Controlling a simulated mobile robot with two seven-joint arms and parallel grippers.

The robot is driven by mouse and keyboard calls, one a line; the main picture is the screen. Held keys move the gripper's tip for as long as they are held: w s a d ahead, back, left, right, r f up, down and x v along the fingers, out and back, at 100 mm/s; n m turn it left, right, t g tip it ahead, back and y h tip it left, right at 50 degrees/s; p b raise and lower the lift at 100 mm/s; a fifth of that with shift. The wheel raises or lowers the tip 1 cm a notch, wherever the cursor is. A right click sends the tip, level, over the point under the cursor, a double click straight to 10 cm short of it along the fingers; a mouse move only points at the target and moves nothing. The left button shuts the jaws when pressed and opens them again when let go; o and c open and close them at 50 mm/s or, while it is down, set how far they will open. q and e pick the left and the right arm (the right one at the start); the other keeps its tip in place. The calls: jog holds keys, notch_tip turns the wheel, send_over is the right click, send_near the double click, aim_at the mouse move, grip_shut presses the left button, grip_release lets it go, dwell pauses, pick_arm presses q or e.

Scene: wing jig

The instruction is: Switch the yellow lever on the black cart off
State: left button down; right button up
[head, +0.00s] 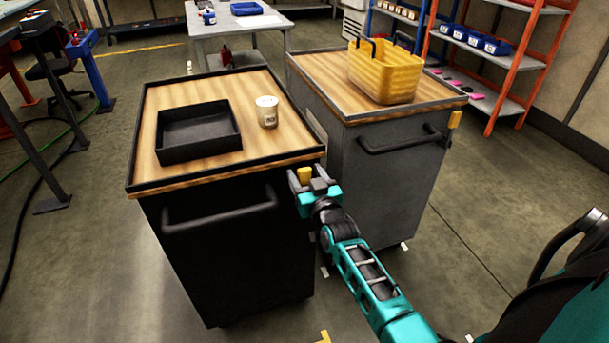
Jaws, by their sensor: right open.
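The black cart (235,250) stands at the left of centre, with a wooden top and a dark front handle. Its yellow lever (304,174) is at the cart's upper right front corner and shows as a small upright block. My right gripper (306,184) is at this corner, with its grey fingers open around or right beside the lever. I cannot tell whether the fingers touch it. The lower part of the lever is hidden by the gripper. My left gripper is not in view.
A black tray (162,153) and a pale jar (267,112) stand on the black cart. A grey cart (385,185) close on its right carries a yellow basket (402,72) and has its own yellow lever (454,119). Open floor lies in front of both carts.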

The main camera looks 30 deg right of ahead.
jog(key=shift+w+d, duration=0.1)
jog(key=shift+w, duration=0.45)
grip_shut()
